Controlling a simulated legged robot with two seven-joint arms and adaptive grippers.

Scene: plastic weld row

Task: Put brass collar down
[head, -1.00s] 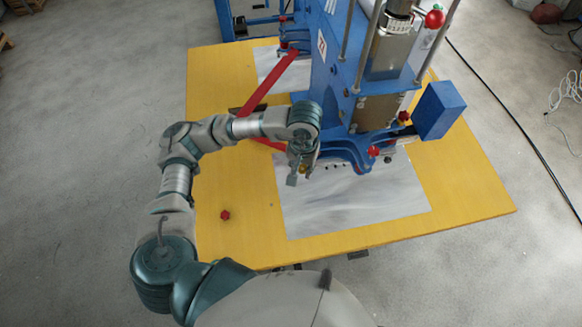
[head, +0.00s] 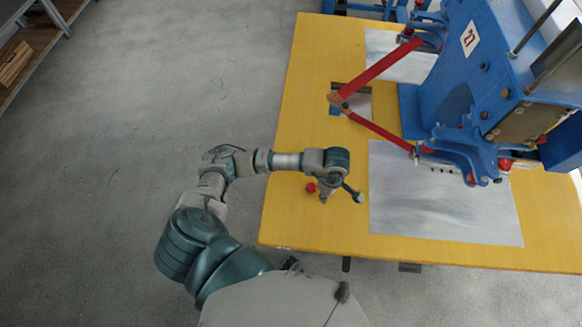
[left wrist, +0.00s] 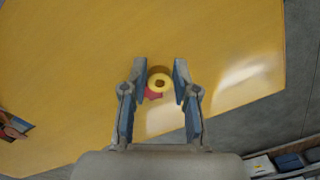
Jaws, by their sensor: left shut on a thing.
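My left gripper (head: 340,191) is over the yellow table's near left part in the head view. In the left wrist view, the brass collar (left wrist: 160,81), a small yellow ring with a dark hole, sits between the fingertips of the left gripper (left wrist: 160,76), which is shut on it. The collar is too small or hidden to make out in the head view. My right gripper is in neither view.
A red knob (head: 310,187) lies on the yellow table (head: 310,120), close beside my left gripper. It shows partly behind the collar in the left wrist view (left wrist: 152,94). The blue machine (head: 480,90) with red levers stands right, by a grey sheet (head: 440,205).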

